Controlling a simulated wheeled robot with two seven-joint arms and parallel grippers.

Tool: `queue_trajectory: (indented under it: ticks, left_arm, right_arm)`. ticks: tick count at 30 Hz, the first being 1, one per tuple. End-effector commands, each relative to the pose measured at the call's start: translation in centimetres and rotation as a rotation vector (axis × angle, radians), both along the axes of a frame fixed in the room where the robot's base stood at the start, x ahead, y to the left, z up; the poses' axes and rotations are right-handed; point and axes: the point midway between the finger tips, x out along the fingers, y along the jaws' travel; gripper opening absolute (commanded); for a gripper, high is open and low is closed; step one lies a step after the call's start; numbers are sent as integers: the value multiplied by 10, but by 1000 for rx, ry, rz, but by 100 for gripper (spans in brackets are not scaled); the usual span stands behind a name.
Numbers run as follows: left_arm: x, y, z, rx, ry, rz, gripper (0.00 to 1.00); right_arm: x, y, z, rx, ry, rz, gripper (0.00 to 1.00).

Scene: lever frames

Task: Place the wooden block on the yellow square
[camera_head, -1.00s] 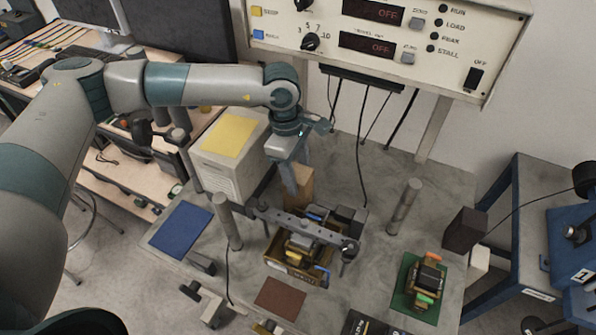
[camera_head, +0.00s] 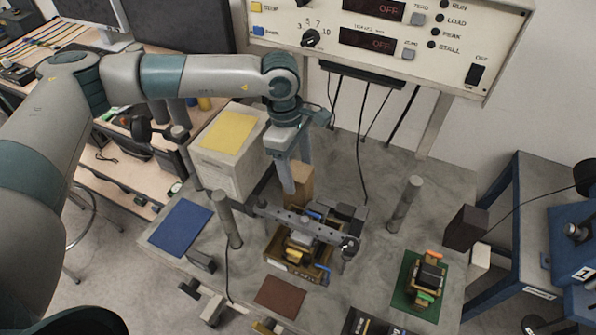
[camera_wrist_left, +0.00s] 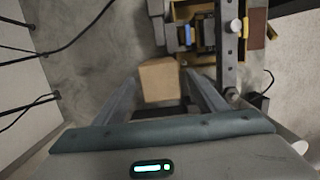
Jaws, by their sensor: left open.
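The wooden block (camera_head: 300,184) is a tan block standing on the grey table, behind the brown tray. The yellow square (camera_head: 229,132) lies on top of a pale box (camera_head: 226,170), left of the block. My left gripper (camera_head: 287,182) points down at the block's left side in the head view. In the left wrist view, its open fingers (camera_wrist_left: 164,82) have the block (camera_wrist_left: 160,80) between or just beyond their tips; I cannot tell exact depth or contact. The fingers partly hide the block in the head view. My right gripper is not in view.
A metal lever bar (camera_head: 300,224) crosses above the brown tray (camera_head: 284,268), close to the block. Upright posts (camera_head: 229,222) and (camera_head: 404,204) stand either side. Blue (camera_head: 181,227), red-brown (camera_head: 280,297) and green (camera_head: 405,300) squares lie on the table. A control panel hangs behind.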

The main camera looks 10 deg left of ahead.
Motion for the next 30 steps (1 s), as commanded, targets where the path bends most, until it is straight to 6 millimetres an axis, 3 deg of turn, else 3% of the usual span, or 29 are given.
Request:
queue_trajectory:
  ticks: [9, 18, 30]
  left_arm:
    - [3, 8, 50, -1, -6, 0, 65]
    - [4, 14, 95, -1, -3, -1, 65]
    - [3, 16, 106, 0, 0, -2, 65]
  right_arm:
    - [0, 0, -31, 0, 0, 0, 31]
    - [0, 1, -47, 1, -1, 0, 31]
    - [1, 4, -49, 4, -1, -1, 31]
